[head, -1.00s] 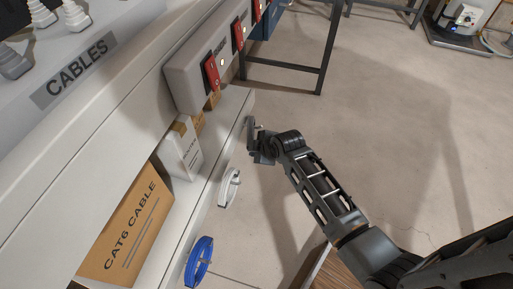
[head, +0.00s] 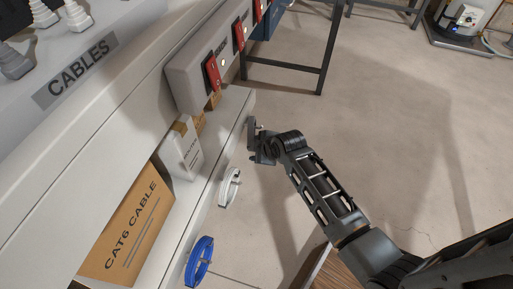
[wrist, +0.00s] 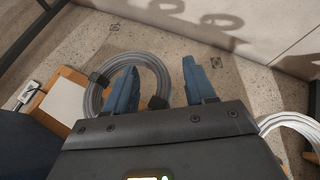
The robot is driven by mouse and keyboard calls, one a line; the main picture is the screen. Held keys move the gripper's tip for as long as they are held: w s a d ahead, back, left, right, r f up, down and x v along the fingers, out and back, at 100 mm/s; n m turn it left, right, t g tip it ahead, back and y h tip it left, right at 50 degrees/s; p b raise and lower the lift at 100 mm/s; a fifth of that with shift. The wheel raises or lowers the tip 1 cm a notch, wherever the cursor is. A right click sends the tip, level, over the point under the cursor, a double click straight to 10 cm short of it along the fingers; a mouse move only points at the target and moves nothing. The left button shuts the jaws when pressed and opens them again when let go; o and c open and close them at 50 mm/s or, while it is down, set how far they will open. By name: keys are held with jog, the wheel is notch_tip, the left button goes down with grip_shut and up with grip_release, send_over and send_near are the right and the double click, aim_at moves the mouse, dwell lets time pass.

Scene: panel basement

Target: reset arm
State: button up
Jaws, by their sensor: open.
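My arm reaches from the lower right of the head view toward the white shelf unit. My gripper (head: 256,145) is at its far end, in the air beside the unit's front edge. In the wrist view my gripper (wrist: 162,80) shows two blue fingers standing apart, with nothing held between them. A grey cable coil (wrist: 155,62) lies beyond the fingers, partly hidden behind them.
The shelf unit (head: 60,150) carries a CAT6 cable box (head: 127,235), a white box (head: 181,155) and a panel with red switches (head: 212,77). White (head: 229,187) and blue (head: 199,262) coils hang on its front. Open floor (head: 400,130) lies to the right.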

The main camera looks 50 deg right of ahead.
jog(key=p+v, duration=0.2)
jog(key=v, duration=0.5)
jog(key=shift+r, duration=0.2)
jog(key=shift+s+a, duration=0.1)
jog(key=shift+s, duration=0.05)
jog(key=s+a+r+m+t, duration=0.2)
jog(key=s+a+r, duration=0.45)
jog(key=s, duration=0.35)
jog(key=s+a+r+m+t, duration=0.3)
jog(key=s+a+r, duration=0.2)
jog(key=s+a, duration=0.35)
jog(key=s+a+r+m+t+y+p, duration=0.1)
jog(key=s+r+p, duration=0.2)
jog(key=r+p, duration=0.4)
jog(key=s+a+r+m+t+y+p, duration=0.1)
jog(key=s+r+p, duration=0.3)
jog(key=r, duration=1.5)
jog(key=a+p, duration=0.1)
jog(key=p, duration=0.2)
jog(key=shift+s+r+p, duration=0.2)
jog(key=shift+r+p, duration=0.1)
jog(key=shift+r, duration=0.05)
